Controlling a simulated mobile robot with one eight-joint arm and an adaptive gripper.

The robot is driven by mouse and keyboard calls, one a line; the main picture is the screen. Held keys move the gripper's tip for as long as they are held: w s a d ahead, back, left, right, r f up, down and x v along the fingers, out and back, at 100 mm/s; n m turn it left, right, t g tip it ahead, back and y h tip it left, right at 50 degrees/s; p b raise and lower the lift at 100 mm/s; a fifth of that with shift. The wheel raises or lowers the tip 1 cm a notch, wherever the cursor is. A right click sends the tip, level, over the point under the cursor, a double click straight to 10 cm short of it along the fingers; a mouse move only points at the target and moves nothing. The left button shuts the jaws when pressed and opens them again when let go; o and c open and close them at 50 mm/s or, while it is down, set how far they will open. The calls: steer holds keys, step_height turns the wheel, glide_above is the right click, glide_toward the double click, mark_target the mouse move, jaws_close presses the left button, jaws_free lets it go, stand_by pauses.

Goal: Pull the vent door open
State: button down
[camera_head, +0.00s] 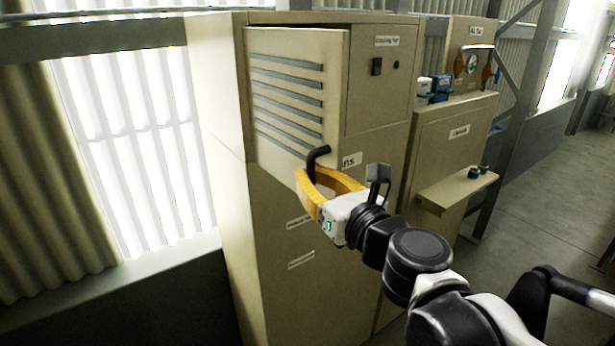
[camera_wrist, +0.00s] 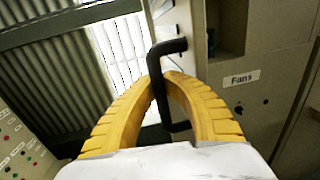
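The vent door (camera_head: 292,92) is a beige panel with dark slats on the upper part of the tall cabinet. It stands partly open, its right edge swung out from the cabinet front. Its black bar handle (camera_head: 314,160) is near the lower right corner and shows clearly in the wrist view (camera_wrist: 159,88). My gripper (camera_head: 318,176) has yellow fingers, which close around the handle bar in the wrist view (camera_wrist: 161,82). The bar passes between the fingertips. The exact contact is partly hidden by the fingers.
The cabinet (camera_head: 222,130) continues to the right with a panel holding a dark switch (camera_head: 377,66). A "Fans" label (camera_wrist: 241,78) is beside a dark opening (camera_wrist: 226,28). A small shelf (camera_head: 458,188) sticks out at right. A bright window (camera_head: 130,130) is at left.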

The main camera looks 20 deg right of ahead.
steer(key=shift+f, duration=0.15)
steer(key=c, duration=1.4)
jaws_free()
steer(key=shift+s+d, duration=0.1)
steer(key=shift+s, duration=0.15)
steer(key=shift+s+r, duration=0.2)
steer(key=shift+w, duration=0.2)
steer(key=v, duration=0.7)
steer(key=shift+s, duration=0.4)
